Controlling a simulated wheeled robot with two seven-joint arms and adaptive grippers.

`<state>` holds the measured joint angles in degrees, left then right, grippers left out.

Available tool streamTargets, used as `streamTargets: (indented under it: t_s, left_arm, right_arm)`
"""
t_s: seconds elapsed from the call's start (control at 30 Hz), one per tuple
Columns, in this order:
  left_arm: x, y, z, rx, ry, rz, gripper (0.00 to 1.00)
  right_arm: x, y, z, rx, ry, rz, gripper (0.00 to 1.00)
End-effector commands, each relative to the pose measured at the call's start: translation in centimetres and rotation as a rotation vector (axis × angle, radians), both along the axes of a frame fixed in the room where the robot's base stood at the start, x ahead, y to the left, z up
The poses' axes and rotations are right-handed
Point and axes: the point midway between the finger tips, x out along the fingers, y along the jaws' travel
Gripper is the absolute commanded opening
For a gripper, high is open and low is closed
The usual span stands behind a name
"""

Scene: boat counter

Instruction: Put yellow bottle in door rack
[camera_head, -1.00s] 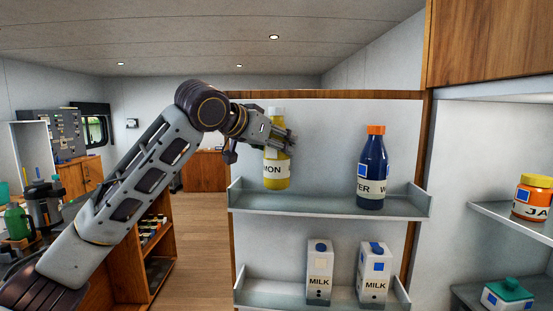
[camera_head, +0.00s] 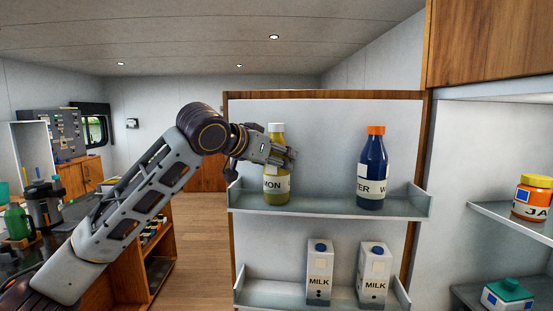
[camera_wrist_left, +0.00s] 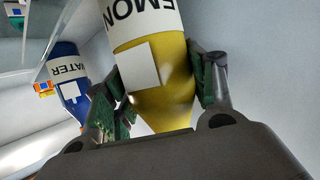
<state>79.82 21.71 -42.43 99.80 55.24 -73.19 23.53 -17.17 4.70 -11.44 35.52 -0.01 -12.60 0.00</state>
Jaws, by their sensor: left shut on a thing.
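The yellow bottle (camera_head: 275,196) has a white cap and a white label with "MON" showing. It is upright at the left part of the upper door rack (camera_head: 330,207), its base at or just behind the front lip; I cannot tell if it touches the shelf. My left gripper (camera_head: 285,156) is shut on the bottle's upper part and hides some of it. In the left wrist view the yellow bottle (camera_wrist_left: 165,85) sits between the two fingers (camera_wrist_left: 160,95). My right gripper is not in view.
A blue water bottle (camera_head: 372,172) with an orange cap stands at the right of the same rack. Two milk cartons (camera_head: 319,272) (camera_head: 375,272) stand on the lower rack. Shelves at the right hold an orange jar (camera_head: 532,198) and a green-lidded container (camera_head: 507,294). The rack's middle is free.

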Motion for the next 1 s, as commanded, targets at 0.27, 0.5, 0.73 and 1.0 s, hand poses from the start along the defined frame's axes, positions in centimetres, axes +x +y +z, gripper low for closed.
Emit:
streamTargets:
  t_s: [0.27, 0.5, 0.73, 1.0]
  left_arm:
    - [-0.04, -0.01, -0.06, -0.002, -0.004, 0.000, 0.11]
    - [0.00, -0.01, -0.22, 0.000, 0.000, 0.000, 0.78]
    - [0.01, -0.01, -0.21, 0.000, 0.000, 0.000, 0.78]
    - [-0.33, 0.31, 0.22, 0.000, 0.000, 0.001, 0.78]
  right_arm:
    - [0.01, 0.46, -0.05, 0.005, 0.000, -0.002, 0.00]
    - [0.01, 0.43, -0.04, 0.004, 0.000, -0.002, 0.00]
    - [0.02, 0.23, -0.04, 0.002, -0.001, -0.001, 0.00]
    - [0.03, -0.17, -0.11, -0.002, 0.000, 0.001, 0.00]
